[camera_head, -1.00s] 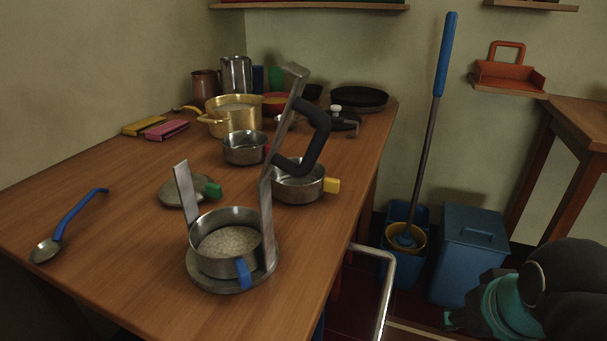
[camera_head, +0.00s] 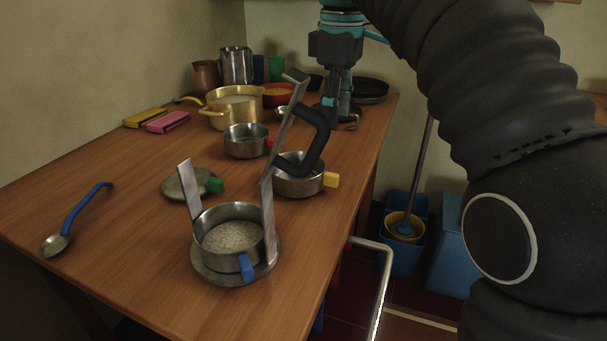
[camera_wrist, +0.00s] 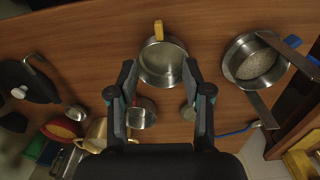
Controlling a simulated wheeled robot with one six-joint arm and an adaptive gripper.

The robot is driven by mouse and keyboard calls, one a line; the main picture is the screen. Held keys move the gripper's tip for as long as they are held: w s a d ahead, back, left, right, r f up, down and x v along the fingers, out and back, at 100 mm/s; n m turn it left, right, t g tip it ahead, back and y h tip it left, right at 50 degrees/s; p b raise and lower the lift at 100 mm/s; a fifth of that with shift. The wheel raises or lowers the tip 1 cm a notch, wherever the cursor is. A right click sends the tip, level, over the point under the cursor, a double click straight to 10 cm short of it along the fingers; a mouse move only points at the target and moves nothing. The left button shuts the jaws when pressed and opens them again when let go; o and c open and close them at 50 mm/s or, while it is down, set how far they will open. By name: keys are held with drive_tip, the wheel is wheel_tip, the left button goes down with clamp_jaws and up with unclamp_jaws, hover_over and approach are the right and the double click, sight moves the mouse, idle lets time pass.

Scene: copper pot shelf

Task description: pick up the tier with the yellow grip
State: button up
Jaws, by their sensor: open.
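The tier with the yellow grip is a round steel pan (camera_head: 296,188) on the wooden table, right of the middle. Its yellow grip (camera_head: 331,180) points right, toward the table edge. The carrier's black handle hides part of its rim in the head view. In the wrist view the tier (camera_wrist: 162,64) lies just beyond my fingertips, with its yellow grip (camera_wrist: 158,30) at the top. My gripper (camera_wrist: 162,82) is open and empty, pointing down above the table. In the head view my gripper (camera_head: 338,98) is at the back right, higher than the tier.
A steel carrier frame (camera_head: 268,215) holds a blue-grip tier (camera_head: 228,238) in front. A red-grip tier (camera_head: 245,142) and a green-grip lid (camera_head: 178,185) lie nearby. A brass pot (camera_head: 232,108) stands behind. A blue ladle (camera_head: 75,215) lies at left, with bare table around it.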

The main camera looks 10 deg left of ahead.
drive_tip(key=a, duration=0.2)
drive_tip(key=b, duration=0.3)
hover_over(328, 173)
drive_tip(key=shift+n, duration=0.4)
drive_tip(key=f, duration=0.8)
drive_tip(key=shift+s+a, duration=0.2)
drive_tip(key=shift+a, duration=0.05)
drive_tip(key=shift+w+d+f+b, duration=0.15)
drive_tip(key=shift+f+b, duration=0.2)
drive_tip(key=shift+f, duration=1)
drive_tip(key=shift+d+f+b, duration=0.15)
drive_tip(key=shift+f+b, duration=0.15)
drive_tip(key=shift+f, duration=1.05)
clamp_jaws()
